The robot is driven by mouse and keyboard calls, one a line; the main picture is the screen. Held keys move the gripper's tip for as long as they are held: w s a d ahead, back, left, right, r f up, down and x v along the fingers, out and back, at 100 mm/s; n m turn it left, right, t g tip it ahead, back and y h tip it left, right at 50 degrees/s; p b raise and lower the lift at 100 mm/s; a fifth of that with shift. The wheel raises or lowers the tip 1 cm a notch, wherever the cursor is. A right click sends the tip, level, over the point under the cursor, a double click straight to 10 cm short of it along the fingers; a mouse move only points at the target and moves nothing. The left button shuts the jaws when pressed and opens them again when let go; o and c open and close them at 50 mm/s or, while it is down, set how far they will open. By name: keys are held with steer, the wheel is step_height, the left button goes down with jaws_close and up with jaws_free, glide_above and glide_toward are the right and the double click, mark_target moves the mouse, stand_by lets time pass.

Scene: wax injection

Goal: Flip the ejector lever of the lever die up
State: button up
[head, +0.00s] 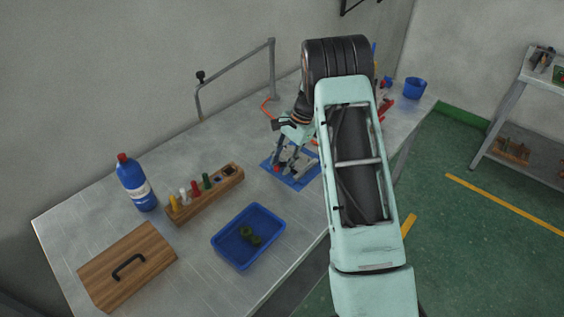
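My gripper (288,160) points down over a blue mat (268,166) near the middle of the table. Its grey fingers are small in the head view and partly overlap what is below them.
A blue tray (222,252) holds dark green rings. A wooden block (205,208) holds coloured pegs. A blue bottle (136,182), a wooden box with a black handle (100,268) and a blue cup (415,88) stand on the table (75,218). A grey rail (236,72) rises behind.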

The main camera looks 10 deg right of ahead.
steer(key=v, duration=1.2)
